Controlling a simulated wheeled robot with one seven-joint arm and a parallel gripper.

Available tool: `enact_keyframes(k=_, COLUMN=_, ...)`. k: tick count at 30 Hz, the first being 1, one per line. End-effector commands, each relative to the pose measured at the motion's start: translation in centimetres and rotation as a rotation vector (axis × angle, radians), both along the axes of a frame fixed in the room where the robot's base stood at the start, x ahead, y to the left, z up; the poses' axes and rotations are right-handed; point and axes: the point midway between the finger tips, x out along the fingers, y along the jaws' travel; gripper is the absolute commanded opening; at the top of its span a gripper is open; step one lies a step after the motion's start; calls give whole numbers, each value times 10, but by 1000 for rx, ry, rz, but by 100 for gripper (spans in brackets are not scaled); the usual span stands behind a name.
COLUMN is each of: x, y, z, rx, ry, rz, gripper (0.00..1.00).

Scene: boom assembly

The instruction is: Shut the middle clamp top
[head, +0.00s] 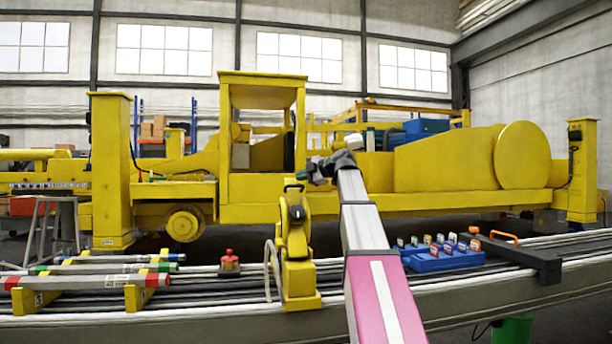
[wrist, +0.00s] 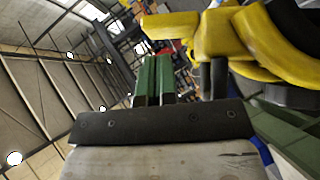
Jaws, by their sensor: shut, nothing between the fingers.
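The yellow middle clamp (head: 296,272) stands on the rail bench at the center of the head view. Its top (head: 293,200) sticks up above the body, with a dark round part on it. In the wrist view the yellow clamp part (wrist: 255,45) fills the upper right. My gripper (head: 302,177) is just to the upper right of the clamp top, its green fingers pointing left. In the wrist view the green fingers (wrist: 153,75) are together with nothing between them, beside the yellow part. I cannot tell whether they touch it.
Grey tubes with colored ends (head: 85,282) lie on supports at the left. A small red-topped item (head: 230,262) sits left of the clamp. A blue tray (head: 445,260) of several tagged pieces stands right of my arm. A large yellow machine (head: 435,202) stands behind.

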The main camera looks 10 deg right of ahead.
Motion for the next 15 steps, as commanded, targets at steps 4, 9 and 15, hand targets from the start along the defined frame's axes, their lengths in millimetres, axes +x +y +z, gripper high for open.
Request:
enact_keyframes(k=4, x=44, y=-1, z=-12, rx=0, ry=142, rz=1, gripper=0)
enact_keyframes(k=9, x=82, y=-1, z=-36, rx=0, ry=306, rz=1, gripper=0)
enact_keyframes(k=15, x=121, y=-1, z=-72, rx=-1, ry=495, rz=1, gripper=0)
